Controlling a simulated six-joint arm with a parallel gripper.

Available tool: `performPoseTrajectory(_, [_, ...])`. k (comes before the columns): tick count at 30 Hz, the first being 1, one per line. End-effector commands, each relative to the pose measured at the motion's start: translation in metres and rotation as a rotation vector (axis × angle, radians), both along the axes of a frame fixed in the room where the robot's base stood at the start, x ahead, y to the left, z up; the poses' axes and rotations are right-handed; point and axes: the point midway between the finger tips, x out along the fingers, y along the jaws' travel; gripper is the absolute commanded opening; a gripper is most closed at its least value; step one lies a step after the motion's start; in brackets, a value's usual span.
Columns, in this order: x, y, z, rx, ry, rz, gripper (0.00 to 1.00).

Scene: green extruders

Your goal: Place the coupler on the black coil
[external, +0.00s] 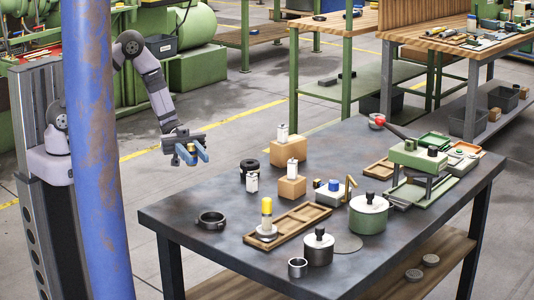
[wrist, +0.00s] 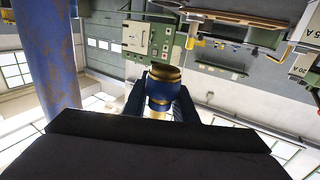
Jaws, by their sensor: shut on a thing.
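My gripper (external: 194,155) is raised in the air beyond the table's far left edge, with its blue fingers pointing outward. The coil is not seen in the wrist view.
On the table (external: 178,217), white-topped canisters, cardboard blocks (external: 292,187), a wooden tray (external: 303,217) and a green lidded pot (external: 368,214) stand near the coil. A blue rusty post (external: 95,150) stands beside my arm.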

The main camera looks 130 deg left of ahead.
Motion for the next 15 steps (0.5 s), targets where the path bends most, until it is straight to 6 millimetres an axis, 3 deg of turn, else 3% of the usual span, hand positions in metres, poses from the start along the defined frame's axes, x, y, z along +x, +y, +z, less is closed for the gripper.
performPoseTrajectory(10, [0.003,-0.001,-0.010,0.005,-0.003,-0.009,0.00])
performPoseTrajectory(15, [0.010,0.002,-0.004,0.009,-0.006,-0.012,0.00])
